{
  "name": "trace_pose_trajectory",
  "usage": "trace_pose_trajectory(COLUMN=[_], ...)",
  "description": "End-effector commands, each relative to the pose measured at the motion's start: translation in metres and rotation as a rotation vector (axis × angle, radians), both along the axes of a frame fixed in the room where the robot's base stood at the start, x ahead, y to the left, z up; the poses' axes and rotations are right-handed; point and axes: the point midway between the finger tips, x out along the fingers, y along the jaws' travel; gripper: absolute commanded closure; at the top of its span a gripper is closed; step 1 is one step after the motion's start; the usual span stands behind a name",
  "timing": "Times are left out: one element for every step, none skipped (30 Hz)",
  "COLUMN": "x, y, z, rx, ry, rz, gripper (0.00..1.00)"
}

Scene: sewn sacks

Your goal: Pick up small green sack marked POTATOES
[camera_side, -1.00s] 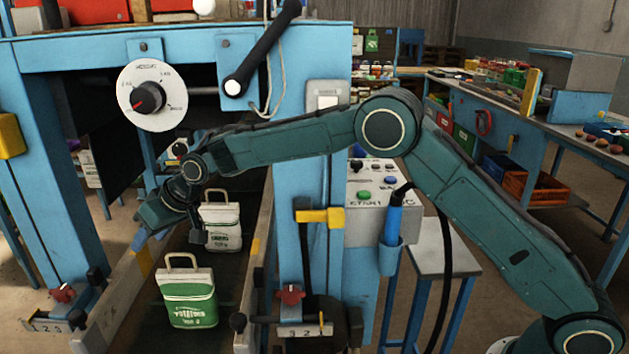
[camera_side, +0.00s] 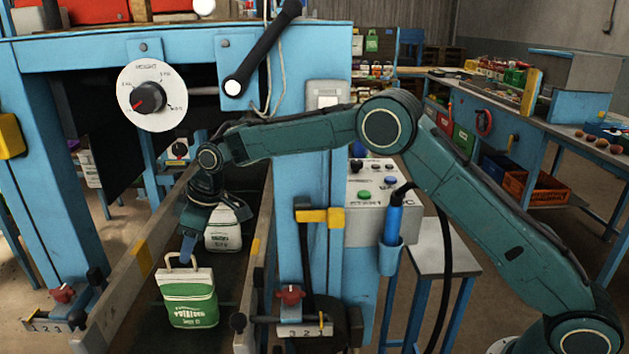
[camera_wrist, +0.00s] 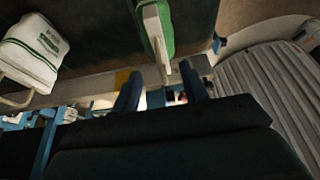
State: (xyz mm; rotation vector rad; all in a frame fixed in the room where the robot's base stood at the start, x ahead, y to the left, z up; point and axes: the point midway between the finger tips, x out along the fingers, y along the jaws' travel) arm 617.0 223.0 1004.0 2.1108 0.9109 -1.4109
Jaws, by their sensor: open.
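The green and white sack (camera_side: 188,305) stands upright on the dark belt in the side view, with a pale loop handle on top. Its printed lettering is too blurred to read surely. My gripper (camera_side: 187,255) points down just above it, its fingertips close by the handle. In the wrist view my gripper (camera_wrist: 160,68) is open, and the handle (camera_wrist: 160,50) lies between or just beyond its two blue fingers. The green side of the sack (camera_wrist: 166,28) shows at the top edge. I cannot tell whether the fingers touch the handle.
A mostly white sack (camera_side: 224,236) with green print stands behind on the belt, partly hidden by my wrist; it also shows in the wrist view (camera_wrist: 35,50). Side rails (camera_side: 130,290) border the belt. A blue frame post (camera_side: 306,200) stands close to the right.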

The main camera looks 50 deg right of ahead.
Motion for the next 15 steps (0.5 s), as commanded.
trace_pose_trajectory(x=[0.001, 0.001, 0.002, 0.003, 0.003, 0.004, 0.004, 0.004, 0.004, 0.004, 0.004, 0.004, 0.004, 0.005, 0.005], y=[0.002, 0.002, 0.003, 0.004, 0.004, 0.005, 0.005, 0.005, 0.005, 0.005, 0.005, 0.005, 0.005, 0.006, 0.006], z=[-0.005, -0.007, -0.01, -0.012, -0.013, -0.014, -0.015, -0.015, -0.015, -0.015, -0.015, -0.016, -0.017, -0.019, -0.021], rx=[-0.001, -0.001, -0.001, 0.0, 0.001, 0.0, 0.001, 0.001, 0.001, 0.001, 0.001, 0.001, 0.0, 0.0, 0.0], ry=[0.002, 0.002, 0.002, 0.001, 0.001, 0.0, -0.001, -0.001, -0.001, -0.001, -0.001, -0.001, 0.0, 0.0, 0.002], rz=[0.0, 0.0, 0.0, 0.0, 0.0, 0.0, 0.0, 0.0, 0.0, 0.0, 0.0, 0.0, 0.0, -0.001, -0.001], gripper=[0.56, 0.56, 0.56, 0.56, 0.56, 0.56, 0.56, 0.56, 0.56, 0.56, 0.56, 0.56, 0.56, 0.56, 0.56])
